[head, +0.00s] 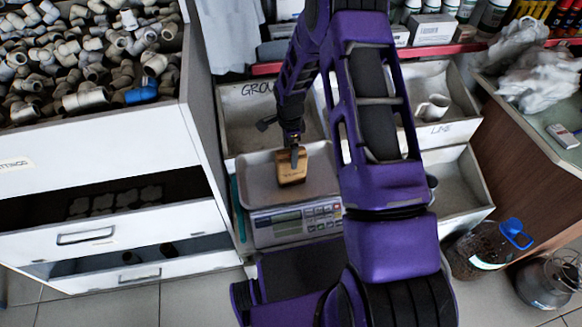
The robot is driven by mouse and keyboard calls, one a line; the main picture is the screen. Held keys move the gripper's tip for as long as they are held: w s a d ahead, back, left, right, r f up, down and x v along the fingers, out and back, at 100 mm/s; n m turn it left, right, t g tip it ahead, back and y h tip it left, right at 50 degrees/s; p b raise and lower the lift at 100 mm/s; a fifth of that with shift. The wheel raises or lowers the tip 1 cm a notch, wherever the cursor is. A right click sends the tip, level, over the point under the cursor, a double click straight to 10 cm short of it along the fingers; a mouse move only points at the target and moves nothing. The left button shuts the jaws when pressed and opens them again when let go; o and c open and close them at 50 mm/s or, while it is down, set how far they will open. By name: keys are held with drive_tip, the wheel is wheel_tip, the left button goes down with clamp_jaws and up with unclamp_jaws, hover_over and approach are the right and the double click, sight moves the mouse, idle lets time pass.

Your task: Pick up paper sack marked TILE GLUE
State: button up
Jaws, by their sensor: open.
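A small tan-brown object (292,172), which looks like a paper sack, stands on the metal pan of a scale (257,187). Any lettering on it is too small to read, so I cannot confirm the TILE GLUE mark. My gripper (292,153) points down right at the top of this object and is open. The fingers overlap the object's upper part in the picture. I cannot tell whether they touch it or stand on both sides of it.
A cabinet (110,150) of pipe fittings rises close on the left. A wooden counter (520,150) and a blue-lidded jar (480,250) are at right. Floor tiles are clear at lower left.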

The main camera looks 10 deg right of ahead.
sight(286, 177)
wheel_tip(286, 177, down, 4)
drive_tip(key=shift+d+r, duration=0.15)
clamp_jaws()
drive_tip(key=shift+w+r, duration=0.1)
idle(0.4)
